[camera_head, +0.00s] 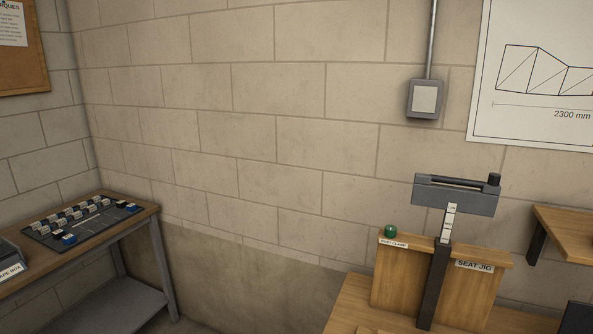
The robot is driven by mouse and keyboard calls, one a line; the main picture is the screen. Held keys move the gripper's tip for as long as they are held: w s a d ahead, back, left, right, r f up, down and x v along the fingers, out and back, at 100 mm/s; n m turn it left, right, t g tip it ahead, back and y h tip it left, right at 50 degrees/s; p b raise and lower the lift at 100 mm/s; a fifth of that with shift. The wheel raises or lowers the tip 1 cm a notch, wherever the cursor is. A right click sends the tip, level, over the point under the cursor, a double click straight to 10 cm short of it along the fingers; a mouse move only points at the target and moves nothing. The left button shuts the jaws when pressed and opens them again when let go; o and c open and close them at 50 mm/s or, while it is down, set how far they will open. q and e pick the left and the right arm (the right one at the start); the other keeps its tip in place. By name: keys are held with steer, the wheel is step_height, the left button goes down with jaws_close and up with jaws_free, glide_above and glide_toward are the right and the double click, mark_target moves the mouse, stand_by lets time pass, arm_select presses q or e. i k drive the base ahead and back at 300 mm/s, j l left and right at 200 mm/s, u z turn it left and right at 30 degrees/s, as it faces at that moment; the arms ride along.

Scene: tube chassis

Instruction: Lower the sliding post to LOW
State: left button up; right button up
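The sliding post (449,222) stands at the right of the head view, rising from a dark sleeve (432,285) on the wooden seat jig (400,283). A pale label strip with small marks runs up the post; the marks are too small to read. A dark grey head (455,196) with a bar and a black knob sits on top of the post. A green knob (390,231) labelled "POST CLAMP" is on the jig's top edge, left of the post. Neither of my grippers is in view.
A wooden bench (140,216) at the left holds a dark tray (80,226) of small labelled parts. A wooden shelf (565,232) juts in at the right. A grey wall box (424,100) is above the jig. The floor between the benches looks clear.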

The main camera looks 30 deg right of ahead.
mark_target(483, 202)
steer(key=z, duration=1.65)
